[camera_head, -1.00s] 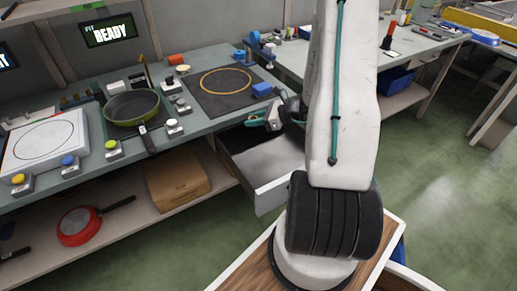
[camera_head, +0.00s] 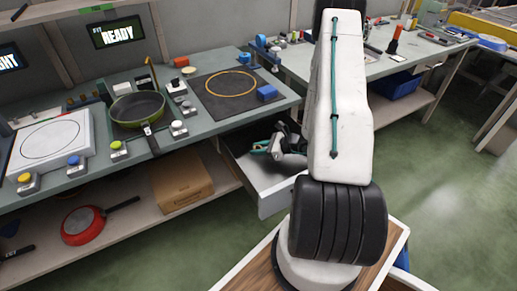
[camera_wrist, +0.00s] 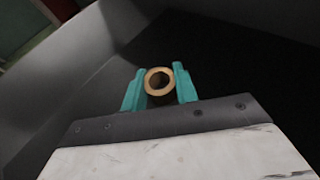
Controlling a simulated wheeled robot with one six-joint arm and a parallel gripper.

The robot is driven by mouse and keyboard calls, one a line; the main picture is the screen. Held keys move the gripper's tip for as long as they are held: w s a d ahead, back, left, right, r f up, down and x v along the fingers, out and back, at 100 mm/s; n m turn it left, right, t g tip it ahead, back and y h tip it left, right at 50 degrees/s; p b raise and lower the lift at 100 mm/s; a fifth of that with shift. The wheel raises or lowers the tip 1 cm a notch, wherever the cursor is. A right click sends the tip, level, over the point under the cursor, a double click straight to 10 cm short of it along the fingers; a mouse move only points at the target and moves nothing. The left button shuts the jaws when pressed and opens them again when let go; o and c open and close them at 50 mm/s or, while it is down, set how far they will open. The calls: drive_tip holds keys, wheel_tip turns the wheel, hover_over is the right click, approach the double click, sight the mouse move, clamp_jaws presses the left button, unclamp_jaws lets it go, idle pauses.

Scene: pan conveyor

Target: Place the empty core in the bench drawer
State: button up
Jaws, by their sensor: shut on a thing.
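The empty core (camera_wrist: 159,71), a short tan tube with a hollow middle, stands end-on between the teal fingers of my gripper (camera_wrist: 160,89) in the wrist view. The gripper is shut on it. In the head view my gripper (camera_head: 262,148) is inside the mouth of the open bench drawer (camera_head: 276,198), below the bench top. The core cannot be made out there. In the wrist view the drawer's grey wall (camera_wrist: 75,75) is at left and its dark inside lies around the core. Whether the core touches the drawer floor I cannot tell.
A cardboard box (camera_head: 182,182) and a red pan (camera_head: 83,226) are on the lower shelf.

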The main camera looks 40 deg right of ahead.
drive_tip(key=shift+f, duration=0.1)
drive_tip(key=o, duration=0.9)
